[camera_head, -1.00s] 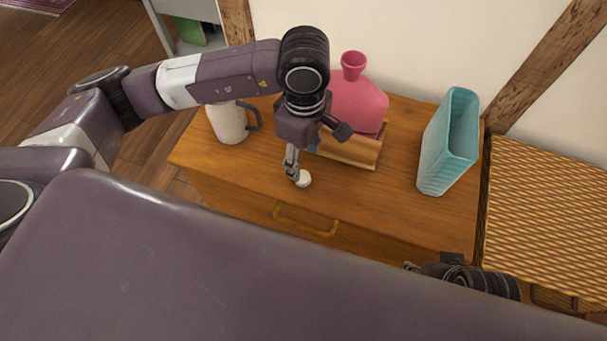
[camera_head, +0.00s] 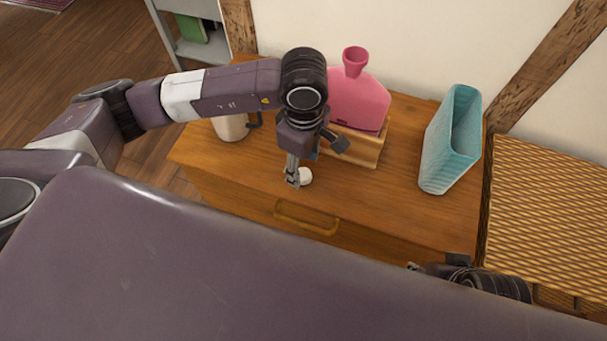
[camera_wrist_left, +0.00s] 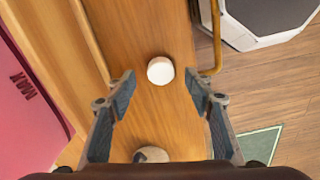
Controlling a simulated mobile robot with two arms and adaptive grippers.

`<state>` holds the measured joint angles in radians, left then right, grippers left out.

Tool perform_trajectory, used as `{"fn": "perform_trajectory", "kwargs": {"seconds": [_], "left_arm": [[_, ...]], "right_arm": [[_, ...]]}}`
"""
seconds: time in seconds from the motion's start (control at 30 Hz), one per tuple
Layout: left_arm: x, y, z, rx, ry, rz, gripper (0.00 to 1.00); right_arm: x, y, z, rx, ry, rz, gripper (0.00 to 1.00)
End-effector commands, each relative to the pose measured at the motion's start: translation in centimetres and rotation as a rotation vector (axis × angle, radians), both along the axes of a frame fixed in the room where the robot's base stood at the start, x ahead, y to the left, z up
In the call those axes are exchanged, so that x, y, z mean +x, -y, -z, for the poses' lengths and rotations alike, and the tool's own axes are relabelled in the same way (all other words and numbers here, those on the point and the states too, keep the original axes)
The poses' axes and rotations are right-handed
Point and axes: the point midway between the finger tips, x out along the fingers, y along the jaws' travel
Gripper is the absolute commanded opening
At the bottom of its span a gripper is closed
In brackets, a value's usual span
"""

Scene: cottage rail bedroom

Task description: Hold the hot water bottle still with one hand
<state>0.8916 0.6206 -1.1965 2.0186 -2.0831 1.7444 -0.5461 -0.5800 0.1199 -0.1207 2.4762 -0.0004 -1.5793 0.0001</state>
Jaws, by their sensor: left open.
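The pink hot water bottle (camera_head: 360,98) stands upright in a wooden holder (camera_head: 362,147) on the dresser, its funnel neck up. In the left wrist view the bottle (camera_wrist_left: 30,105) fills the left edge. My left gripper (camera_head: 315,160) is open and empty, in front of the bottle and pointing down at the dresser top. My right gripper (camera_head: 437,264) is mostly hidden at the lower right.
A cream jug (camera_head: 230,127) stands at the left of the dresser (camera_head: 400,215), partly behind my left arm. A teal vase (camera_head: 440,155) stands at the right. A woven-top unit (camera_head: 550,205) adjoins the dresser. The dresser top between bottle and vase is clear.

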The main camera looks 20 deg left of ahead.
Motion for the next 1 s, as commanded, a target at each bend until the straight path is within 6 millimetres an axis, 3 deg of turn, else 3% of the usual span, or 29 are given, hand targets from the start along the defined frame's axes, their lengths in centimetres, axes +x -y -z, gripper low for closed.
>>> {"fn": "perform_trajectory", "kwargs": {"seconds": [0.2, 0.57, 0.83, 1.0], "left_arm": [[-0.1, -0.1, 3.3, 0.0, -0.002, 0.0, 0.48], [-0.1, -0.1, 3.4, -0.001, 0.0, 0.0, 0.48], [-0.1, -0.1, 3.4, -0.001, 0.0, 0.0, 0.18], [-0.1, -0.1, 3.4, -0.001, 0.0, 0.0, 0.16]], "right_arm": [[0.0, 0.0, 0.6, 0.0, 0.001, 0.0, 0.4], [0.0, 0.0, 0.6, 0.0, 0.002, 0.0, 0.4], [0.0, 0.0, 0.5, 0.0, 0.002, 0.0, 0.4], [0.0, 0.0, 0.5, 0.0, 0.003, 0.0, 0.4]]}}
